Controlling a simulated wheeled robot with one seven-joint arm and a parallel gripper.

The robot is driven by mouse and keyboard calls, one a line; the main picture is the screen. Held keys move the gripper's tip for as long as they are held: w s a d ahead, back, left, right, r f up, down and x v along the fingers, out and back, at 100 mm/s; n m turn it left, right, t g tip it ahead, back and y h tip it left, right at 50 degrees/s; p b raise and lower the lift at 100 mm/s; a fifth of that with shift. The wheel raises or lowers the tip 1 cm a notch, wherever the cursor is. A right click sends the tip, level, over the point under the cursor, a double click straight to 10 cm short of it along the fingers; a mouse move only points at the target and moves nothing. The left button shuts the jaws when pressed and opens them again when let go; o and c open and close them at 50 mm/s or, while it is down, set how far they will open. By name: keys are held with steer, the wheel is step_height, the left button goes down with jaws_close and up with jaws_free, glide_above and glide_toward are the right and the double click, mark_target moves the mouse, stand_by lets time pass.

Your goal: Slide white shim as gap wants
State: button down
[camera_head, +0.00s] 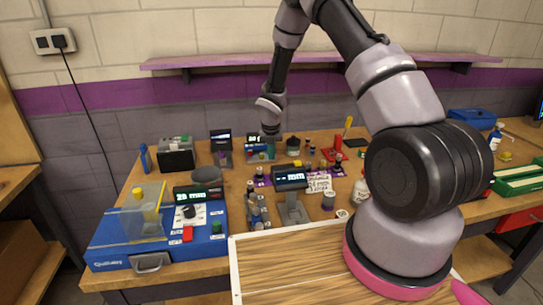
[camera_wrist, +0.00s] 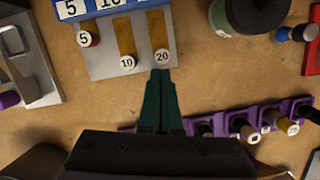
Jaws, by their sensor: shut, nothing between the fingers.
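A grey slot plate (camera_wrist: 104,58) with a blue number strip (camera_wrist: 107,6) lies at the top of the wrist view. Its number-topped sliders are a red-sided 5 (camera_wrist: 85,39), a 10 (camera_wrist: 127,62) and a 20 (camera_wrist: 162,56). The 10 and 20 sit at the near ends of tan slots; the 5 sits farther back. I cannot tell which slider is the white shim. My gripper (camera_wrist: 160,75) is shut and empty, its dark green fingertips just short of the 20, contact unclear. In the head view the blue-marked track (camera_head: 260,151) is partly hidden by my arm.
A purple rack (camera_wrist: 270,117) with several capped pegs lies right of my fingers. A blue case (camera_head: 205,245) has a blurred millimetre readout (camera_head: 198,197).

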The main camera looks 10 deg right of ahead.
steer(key=w, duration=0.3)
steer(key=shift+w, duration=0.7)
